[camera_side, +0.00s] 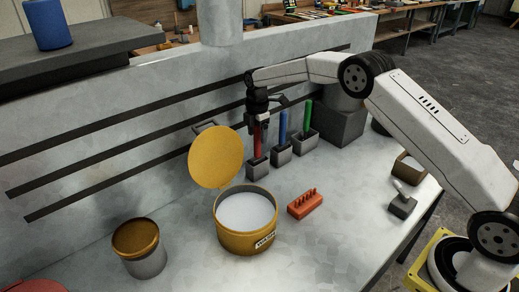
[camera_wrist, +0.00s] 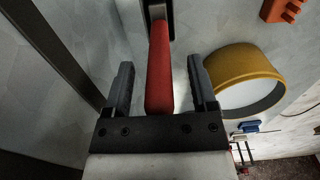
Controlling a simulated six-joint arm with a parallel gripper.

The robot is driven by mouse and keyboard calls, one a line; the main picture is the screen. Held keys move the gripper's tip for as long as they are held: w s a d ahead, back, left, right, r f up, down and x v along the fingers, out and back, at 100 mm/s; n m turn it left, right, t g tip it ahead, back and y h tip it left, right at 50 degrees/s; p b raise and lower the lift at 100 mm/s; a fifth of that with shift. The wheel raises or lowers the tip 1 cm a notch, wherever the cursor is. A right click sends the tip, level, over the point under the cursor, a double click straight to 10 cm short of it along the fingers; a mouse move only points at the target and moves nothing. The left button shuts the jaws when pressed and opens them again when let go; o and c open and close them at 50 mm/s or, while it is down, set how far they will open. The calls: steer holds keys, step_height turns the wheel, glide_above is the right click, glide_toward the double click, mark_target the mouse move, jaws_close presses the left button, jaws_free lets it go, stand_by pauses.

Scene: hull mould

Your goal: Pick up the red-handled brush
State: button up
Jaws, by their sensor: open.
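The red-handled brush (camera_side: 257,139) stands upright in a small grey holder (camera_side: 257,167) near the back wall, left of the blue-handled and green-handled brushes. Only its handle shows; its lower part is hidden in the holder. My gripper (camera_side: 263,119) is over the top of this brush in the side view. In the wrist view my gripper (camera_wrist: 162,68) is open, and the red handle (camera_wrist: 160,58) runs between its two fingers. Gaps show on both sides of the handle, so neither finger appears to touch it.
A blue-handled brush (camera_side: 283,126) and a green-handled brush (camera_side: 307,117) stand close by on the right in their holders. A yellow tub (camera_side: 246,239) of white material stands in front, its round lid (camera_side: 216,157) raised. An orange block (camera_side: 305,204) lies right of the tub.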

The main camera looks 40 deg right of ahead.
stand_by(0.3)
jaws_close()
steer(key=shift+r, duration=0.2)
step_height(320, 180, up, 10)
steer(key=shift+f, duration=0.1)
stand_by(0.6)
stand_by(0.4)
